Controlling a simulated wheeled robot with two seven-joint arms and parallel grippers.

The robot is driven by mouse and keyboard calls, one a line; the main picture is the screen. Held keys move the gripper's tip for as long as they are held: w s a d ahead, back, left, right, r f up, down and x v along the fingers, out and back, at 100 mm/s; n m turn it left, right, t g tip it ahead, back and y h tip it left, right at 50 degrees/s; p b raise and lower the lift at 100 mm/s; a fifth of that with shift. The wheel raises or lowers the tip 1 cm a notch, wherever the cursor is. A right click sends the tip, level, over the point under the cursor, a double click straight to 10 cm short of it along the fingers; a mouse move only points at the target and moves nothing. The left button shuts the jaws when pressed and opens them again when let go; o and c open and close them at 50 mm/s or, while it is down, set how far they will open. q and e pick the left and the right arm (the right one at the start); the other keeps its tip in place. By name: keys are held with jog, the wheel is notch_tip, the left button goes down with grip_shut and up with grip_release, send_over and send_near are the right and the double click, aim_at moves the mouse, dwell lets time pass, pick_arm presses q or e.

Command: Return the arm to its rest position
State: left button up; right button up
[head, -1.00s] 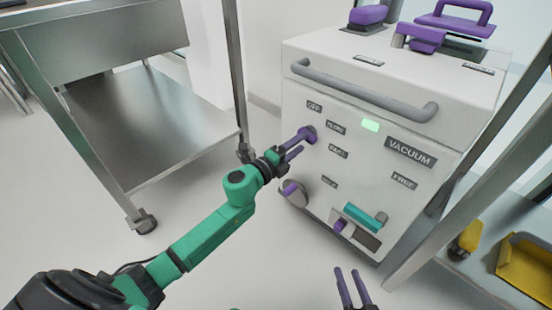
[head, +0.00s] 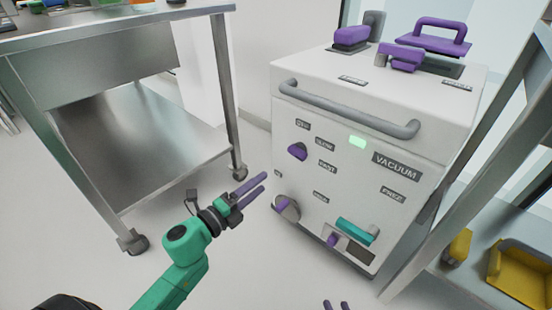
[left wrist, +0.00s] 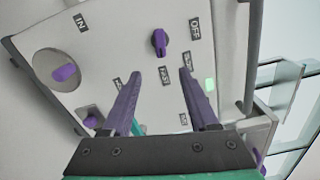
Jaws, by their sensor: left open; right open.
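My left gripper (head: 251,189) has purple fingers on a green arm. It is open and empty, in front of and apart from the white vacuum machine (head: 345,105). The machine's purple selector knob (head: 297,151) stands free of the fingers. In the left wrist view the open fingers (left wrist: 159,88) point at the machine front, and the knob (left wrist: 159,42) lies beyond the gap between them.
A steel table (head: 150,147) with a lower shelf stands at the left. A steel rack with a yellow bin (head: 522,275) stands at the right. The machine carries a grey handle bar (head: 350,112) and a purple dial (head: 283,206). The floor between table and machine is clear.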

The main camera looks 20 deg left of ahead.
pick_arm(q)
jog(key=s+d+f+n+g+p, duration=0.7)
jog(key=s+d+f+n, duration=0.75)
jog(key=n, duration=0.85)
pick_arm(e)
notch_tip(320, 180, up, 6)
jog(key=g, duration=0.1)
pick_arm(q)
jog(key=s+a+r+g+y+p, duration=0.3)
jog(key=s+a+g+y+p, duration=0.3)
jog(key=s+a+p, duration=1.3)
jog(key=s+g+p, duration=0.2)
jog(key=p, duration=1.3)
jog(key=shift+s+a+m+g+y+p, duration=0.3)
jog(key=shift+a+m+y+p, duration=0.05)
jog(key=shift+m+y, duration=0.05)
pick_arm(e)
jog(key=s+d+r+g+h, duration=0.1)
jog(key=s+d+g+h, duration=0.2)
jog(key=s+d, duration=0.7)
jog(key=s+d+r+n+g+h, duration=0.1)
jog(key=s+d+r+g+h, duration=0.1)
jog(key=s+d+g, duration=0.5)
jog(key=s+d+h, duration=0.1)
jog(key=s+d, duration=0.2)
jog(key=s, duration=0.1)
jog(key=shift+s+h, duration=0.35)
jog(key=shift+h, duration=0.05)
